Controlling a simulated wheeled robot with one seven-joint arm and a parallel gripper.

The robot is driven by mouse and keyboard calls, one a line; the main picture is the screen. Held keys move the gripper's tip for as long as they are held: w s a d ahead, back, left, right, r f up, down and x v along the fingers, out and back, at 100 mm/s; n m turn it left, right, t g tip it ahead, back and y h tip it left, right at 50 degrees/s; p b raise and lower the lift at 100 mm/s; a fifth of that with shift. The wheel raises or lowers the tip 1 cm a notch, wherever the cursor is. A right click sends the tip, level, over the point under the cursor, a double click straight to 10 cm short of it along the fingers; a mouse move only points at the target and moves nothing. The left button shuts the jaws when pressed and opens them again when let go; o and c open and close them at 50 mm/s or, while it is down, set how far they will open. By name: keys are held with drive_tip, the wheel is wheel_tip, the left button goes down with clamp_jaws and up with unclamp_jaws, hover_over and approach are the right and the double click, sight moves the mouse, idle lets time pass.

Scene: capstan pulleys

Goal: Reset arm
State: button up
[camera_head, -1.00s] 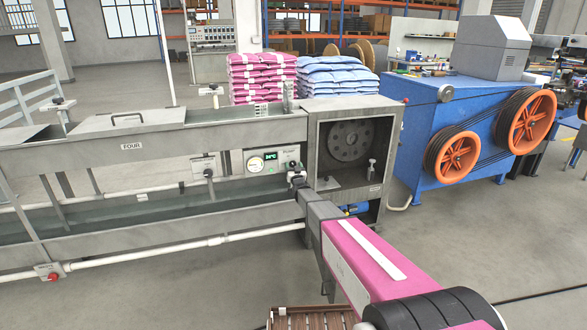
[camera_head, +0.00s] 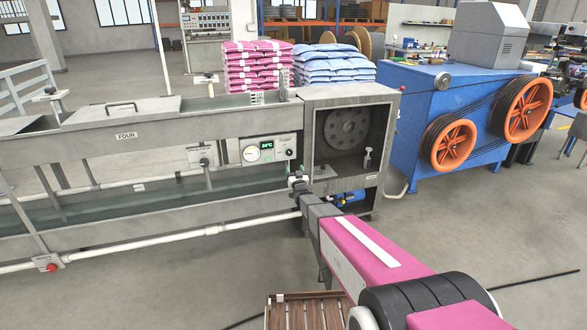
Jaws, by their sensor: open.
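My arm reaches in from the lower right, with a pink link ending in a grey wrist. My gripper (camera_head: 297,180) is small and dark at the far end of the arm. I cannot tell how far the gripper is from the panel.
The long grey trough (camera_head: 160,140) runs across the left, with an open cabinet (camera_head: 345,125) at its right end. A blue machine with orange pulleys (camera_head: 453,145) stands to the right. A wooden slatted pallet (camera_head: 300,312) is below. Open floor lies at right.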

drive_tip(key=s+d+f+g+h, duration=0.1)
drive_tip(key=s+d+g, duration=0.25)
drive_tip(key=s, duration=0.35)
drive_tip(key=s+d+f+m+g+h, duration=0.1)
drive_tip(key=s+d+f+g, duration=0.1)
drive_tip(key=s+g, duration=0.3)
drive_tip(key=s+d+f+g+h, duration=0.1)
drive_tip(key=s+d+g+h, duration=0.15)
drive_tip(key=s, duration=0.55)
drive_tip(key=s+d+r+g, duration=0.1)
drive_tip(key=s+g, duration=0.4)
drive_tip(key=s, duration=0.7)
drive_tip(key=s+d+r+g, duration=0.1)
drive_tip(key=s+d+g, duration=0.2)
drive_tip(key=s, duration=0.8)
drive_tip(key=shift+s+g+y, duration=0.35)
drive_tip(key=shift+s+g, duration=0.05)
drive_tip(key=shift+g, duration=0.6)
